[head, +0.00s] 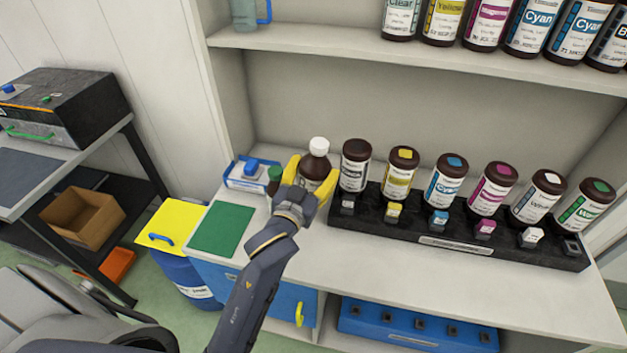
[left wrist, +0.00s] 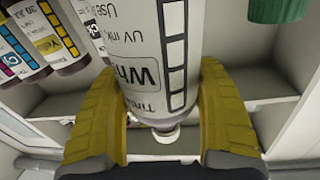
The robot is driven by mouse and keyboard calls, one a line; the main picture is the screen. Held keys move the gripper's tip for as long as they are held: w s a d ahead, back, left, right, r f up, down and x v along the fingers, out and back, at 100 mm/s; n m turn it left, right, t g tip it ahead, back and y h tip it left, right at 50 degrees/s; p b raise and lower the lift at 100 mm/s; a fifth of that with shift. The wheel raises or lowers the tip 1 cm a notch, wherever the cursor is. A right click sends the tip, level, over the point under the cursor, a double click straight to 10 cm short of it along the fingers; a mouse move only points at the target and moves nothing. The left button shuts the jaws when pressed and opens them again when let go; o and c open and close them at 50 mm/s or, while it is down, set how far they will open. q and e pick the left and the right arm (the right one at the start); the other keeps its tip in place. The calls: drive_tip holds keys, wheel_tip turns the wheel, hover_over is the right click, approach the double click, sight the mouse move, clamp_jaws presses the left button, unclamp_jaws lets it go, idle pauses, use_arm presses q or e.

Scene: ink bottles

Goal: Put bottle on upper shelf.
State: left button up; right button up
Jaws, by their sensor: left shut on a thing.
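A brown bottle (head: 315,165) with a white cap is between the yellow fingers of my left gripper (head: 309,178), above or on the counter, left of the black rack. It looks about upright; I cannot tell whether its base touches the counter. In the left wrist view, the bottle (left wrist: 145,45) shows a white label reading "White", upside down, with the fingers pressed on both sides. The upper shelf (head: 420,57) carries several labelled bottles toward its right and a clear jug (head: 244,14) at its left end. My right gripper is not in view.
The black rack (head: 450,243) holds several ink bottles with coloured cap tops right of my gripper. A dark green-capped item (head: 275,174) and a blue-white box (head: 247,174) stand close on the left. The upper shelf is bare between jug and bottles.

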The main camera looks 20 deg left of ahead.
use_arm(q)
drive_tip(key=shift+a+n, duration=0.1)
drive_tip(key=shift+n, duration=0.8)
